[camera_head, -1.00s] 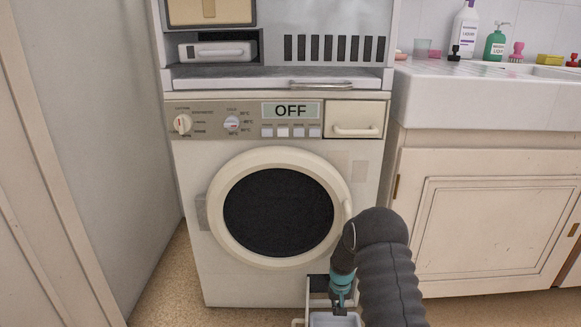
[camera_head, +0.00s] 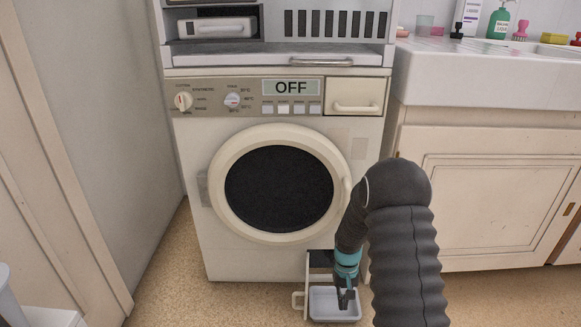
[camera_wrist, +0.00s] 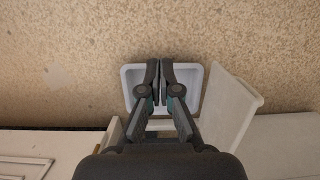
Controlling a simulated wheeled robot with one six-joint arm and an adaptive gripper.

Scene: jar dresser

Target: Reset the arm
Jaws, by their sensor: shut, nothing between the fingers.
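My gripper (camera_head: 346,305) points down at the lower right front of the washing machine (camera_head: 192,160). Its dark fingers are together and hold nothing. In the wrist view the closed fingertips (camera_wrist: 160,66) show over a small light grey tray (camera_wrist: 196,75). In the head view this tray (camera_head: 321,308) sits low by the floor, before a dark opening (camera_head: 320,258) at the machine's base. I cannot tell whether the fingertips touch the tray. My dark ribbed arm reaches down on the right and hides part of the machine's lower right corner.
The round door (camera_head: 232,220) is shut and the display (camera_head: 290,88) reads OFF. A white panel (camera_wrist: 232,108) stands beside the tray. A cabinet (camera_head: 490,210) with a sink counter is at right, a wall at left. The floor (camera_head: 240,305) in front is clear.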

